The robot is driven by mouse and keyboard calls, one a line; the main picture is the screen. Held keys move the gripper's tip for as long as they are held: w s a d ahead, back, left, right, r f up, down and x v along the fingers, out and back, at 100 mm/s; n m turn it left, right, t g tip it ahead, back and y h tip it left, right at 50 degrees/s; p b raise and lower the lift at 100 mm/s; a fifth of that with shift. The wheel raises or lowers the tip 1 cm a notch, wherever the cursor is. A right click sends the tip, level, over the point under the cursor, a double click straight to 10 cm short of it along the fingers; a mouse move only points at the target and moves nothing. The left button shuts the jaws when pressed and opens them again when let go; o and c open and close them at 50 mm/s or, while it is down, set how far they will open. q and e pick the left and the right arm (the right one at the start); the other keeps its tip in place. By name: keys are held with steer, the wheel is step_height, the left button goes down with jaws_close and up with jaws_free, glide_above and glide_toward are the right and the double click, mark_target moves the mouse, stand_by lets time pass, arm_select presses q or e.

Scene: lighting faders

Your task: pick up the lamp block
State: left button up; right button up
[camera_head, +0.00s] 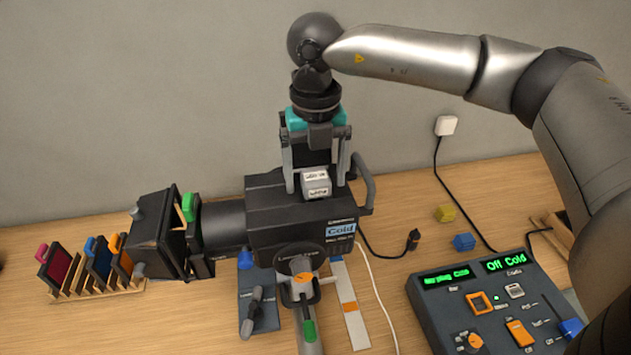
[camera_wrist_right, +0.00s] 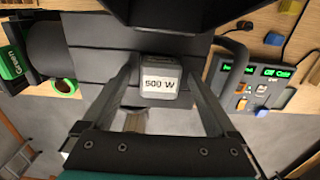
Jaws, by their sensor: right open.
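The lamp block (camera_head: 316,185) is a small pale grey block with a white label. It sits on top of the black stage lamp (camera_head: 268,208). In the right wrist view the block (camera_wrist_right: 160,80) reads "500 W". My right gripper (camera_head: 316,177) comes down over it from above, with one finger on each side. In the right wrist view the gripper (camera_wrist_right: 160,68) is open, with a gap between each finger and the block. My left gripper is not in view.
A dark control desk (camera_head: 420,300) with green displays stands at the right. A rack of coloured filter frames (camera_head: 100,290) stands at the left. A yellow block (camera_head: 446,213) and a blue block (camera_head: 464,242) lie on the table behind the desk. The lamp's side handle (camera_head: 366,185) rises close to my gripper.

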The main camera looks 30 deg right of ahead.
mark_target(315, 176)
steer(key=shift+f, duration=0.25)
steer(key=c, duration=1.3)
steer(key=shift+r, duration=0.15)
step_height(315, 176, up, 20)
steer(key=shift+f, duration=0.1)
